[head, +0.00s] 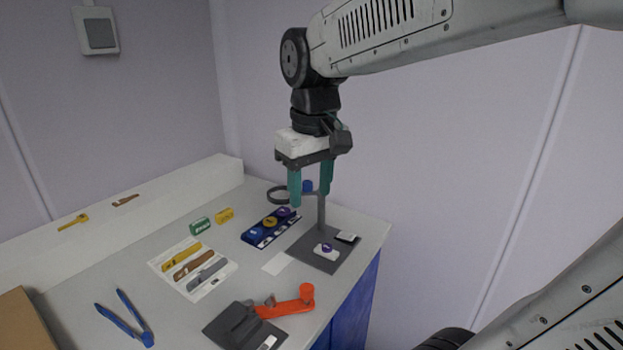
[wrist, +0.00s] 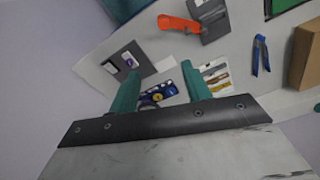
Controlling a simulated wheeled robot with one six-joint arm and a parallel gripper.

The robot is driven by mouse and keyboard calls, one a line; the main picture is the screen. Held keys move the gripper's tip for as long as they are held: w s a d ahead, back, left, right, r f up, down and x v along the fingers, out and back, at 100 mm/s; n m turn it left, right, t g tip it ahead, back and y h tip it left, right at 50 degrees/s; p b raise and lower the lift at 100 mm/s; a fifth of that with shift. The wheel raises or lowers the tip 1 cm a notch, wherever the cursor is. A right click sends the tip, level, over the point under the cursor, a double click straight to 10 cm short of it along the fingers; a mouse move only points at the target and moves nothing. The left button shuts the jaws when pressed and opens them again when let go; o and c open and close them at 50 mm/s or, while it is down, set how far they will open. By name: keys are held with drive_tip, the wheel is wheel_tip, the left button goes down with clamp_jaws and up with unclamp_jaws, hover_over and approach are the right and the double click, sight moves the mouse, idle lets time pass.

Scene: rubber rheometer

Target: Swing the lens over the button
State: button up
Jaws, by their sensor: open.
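A grey base plate (head: 302,249) carries an upright grey post (head: 321,212). A dark ring-shaped lens (head: 277,196) shows beside the post at its upper left, and a blue knob (head: 307,186) shows between my fingers. A white piece with a purple button (head: 326,248) sits on the plate, to the front of the post; it also shows in the wrist view (wrist: 129,61). The lens is not over the button. My gripper (head: 310,198) points down near the post top, its teal fingers apart. In the wrist view the fingers (wrist: 158,88) are apart; the lens is unclear there.
A blue tray (head: 257,241) with round pieces lies left of the plate. Green and yellow boxes (head: 200,226) and a white card of tools (head: 215,284) lie farther left. An orange-handled grey device (head: 240,325) and blue tongs (head: 120,322) are at the front.

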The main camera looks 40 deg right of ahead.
drive_tip(key=w+d, duration=0.7)
drive_tip(key=w, duration=0.6)
hover_over(308, 182)
drive_tip(key=shift+n+g, duration=0.3)
drive_tip(key=shift+g, duration=0.1)
wheel_tip(308, 182, down, 4)
drive_tip(key=shift+f, duration=0.2)
drive_tip(key=shift+w+f, duration=0.1)
drive_tip(key=shift+f, duration=0.25)
wheel_tip(308, 182, down, 7)
drive_tip(key=shift+c, duration=0.3)
clamp_jaws()
